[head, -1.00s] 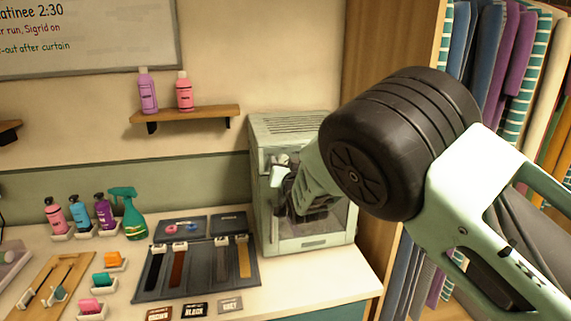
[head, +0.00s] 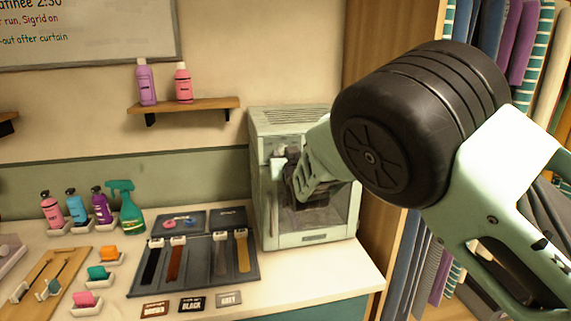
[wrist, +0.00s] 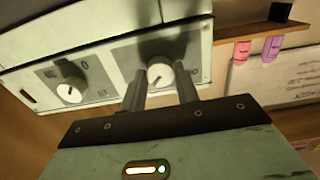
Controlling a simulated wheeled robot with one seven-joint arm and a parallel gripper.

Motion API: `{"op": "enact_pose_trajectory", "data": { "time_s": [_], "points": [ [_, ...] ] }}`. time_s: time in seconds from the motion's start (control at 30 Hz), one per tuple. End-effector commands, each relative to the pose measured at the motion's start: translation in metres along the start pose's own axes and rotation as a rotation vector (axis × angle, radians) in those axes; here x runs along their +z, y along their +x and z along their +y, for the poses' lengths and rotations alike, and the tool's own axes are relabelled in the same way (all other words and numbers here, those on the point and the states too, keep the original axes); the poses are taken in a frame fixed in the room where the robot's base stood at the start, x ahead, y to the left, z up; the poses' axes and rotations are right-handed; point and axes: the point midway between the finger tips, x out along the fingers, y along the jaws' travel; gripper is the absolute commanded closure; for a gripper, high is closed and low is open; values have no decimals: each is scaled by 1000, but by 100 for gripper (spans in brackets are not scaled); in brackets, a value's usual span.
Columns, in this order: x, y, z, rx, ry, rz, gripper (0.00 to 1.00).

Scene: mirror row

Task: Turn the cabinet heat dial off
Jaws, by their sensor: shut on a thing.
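The pale green cabinet (head: 290,115) stands at the back right of the counter, with a glazed front. My gripper (head: 296,182) reaches to its front; the arm hides part of the cabinet there. In the wrist view, my gripper (wrist: 161,78) is shut on a round white dial (wrist: 158,72), one finger on each side. A second white dial (wrist: 70,92) on the same panel (wrist: 105,80) is free. The panel markings are too small to read, so I cannot tell from the labels which dial is heat.
Several bottles (head: 76,207) stand farther left. A wall shelf (head: 185,106) holds two bottles. Hanging clothes (head: 480,50) are at the right, behind my arm.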

Motion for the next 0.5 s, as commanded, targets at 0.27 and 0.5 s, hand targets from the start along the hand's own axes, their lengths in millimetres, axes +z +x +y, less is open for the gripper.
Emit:
{"op": "enact_pose_trajectory", "data": {
  "time_s": [0.27, 0.5],
  "points": [
    [5, 0, 0, 0, -262, 2, 92],
    [4, 0, -1, -1, -492, 1, 92]
  ]
}}
